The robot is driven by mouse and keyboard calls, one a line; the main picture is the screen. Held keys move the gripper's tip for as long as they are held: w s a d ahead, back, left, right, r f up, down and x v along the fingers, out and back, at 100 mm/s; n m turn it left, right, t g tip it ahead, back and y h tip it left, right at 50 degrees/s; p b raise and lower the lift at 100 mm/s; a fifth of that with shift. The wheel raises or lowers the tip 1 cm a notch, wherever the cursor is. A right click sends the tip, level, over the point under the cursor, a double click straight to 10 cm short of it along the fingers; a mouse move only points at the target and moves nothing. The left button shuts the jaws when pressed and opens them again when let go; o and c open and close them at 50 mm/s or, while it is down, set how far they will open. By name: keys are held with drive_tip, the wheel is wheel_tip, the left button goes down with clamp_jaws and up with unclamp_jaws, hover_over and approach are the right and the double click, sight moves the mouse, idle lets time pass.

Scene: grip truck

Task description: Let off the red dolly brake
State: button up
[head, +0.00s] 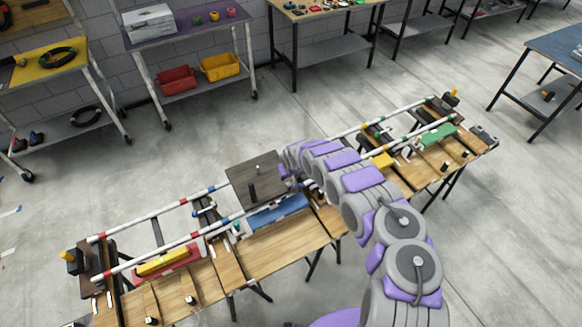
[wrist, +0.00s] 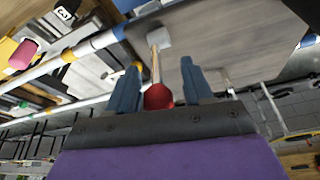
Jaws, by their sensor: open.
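The dark dolly platform (head: 252,172) rides on the striped rails over the wooden bench in the head view. The wrist view shows its grey underside or face (wrist: 225,50) close up. The brake lever's round red knob (wrist: 158,96) sits on a slim tan stem (wrist: 155,65) that leads to a pale bracket (wrist: 158,38) on the dolly. My gripper (wrist: 159,68) is open, with one blue-grey finger on each side of the stem and knob. I see gaps between fingers and knob. The brake is hidden behind my arm in the head view.
The rails (head: 168,208) run the bench's length. A blue tray (head: 278,213), a red tray with a yellow item (head: 163,262) and a green item (head: 438,135) lie along it. Side tables (head: 185,38) stand against the wall. Open floor lies behind the bench.

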drive_tip(key=p+v, duration=0.3)
drive_tip(key=v, duration=1.3)
drive_tip(key=shift+r, duration=0.2)
drive_tip(key=shift+s, duration=0.1)
drive_tip(key=w+d+r+m+h+b, duration=0.1)
drive_tip(key=d+r+h+b, duration=0.25)
drive_tip(key=d, duration=0.75)
drive_tip(key=s+d+r+m+g+h+b, duration=0.15)
drive_tip(key=s+d+r+m+b, duration=0.35)
drive_tip(key=s+d+r, duration=0.85)
drive_tip(key=s+a+f+g+y+b, duration=0.1)
drive_tip(key=s+b, duration=0.2)
drive_tip(key=s, duration=0.9)
drive_tip(key=s+a+f+n+g+y+b, duration=0.1)
drive_tip(key=s+b, duration=0.3)
drive_tip(key=s, duration=0.8)
drive_tip(key=s+a+f+g+y+b, duration=0.1)
drive_tip(key=s+b, duration=0.3)
drive_tip(key=s, duration=0.8)
drive_tip(key=shift+a+f+g+y, duration=0.3)
drive_tip(key=shift+a+f+g, duration=0.05)
drive_tip(key=shift+a+f, duration=0.45)
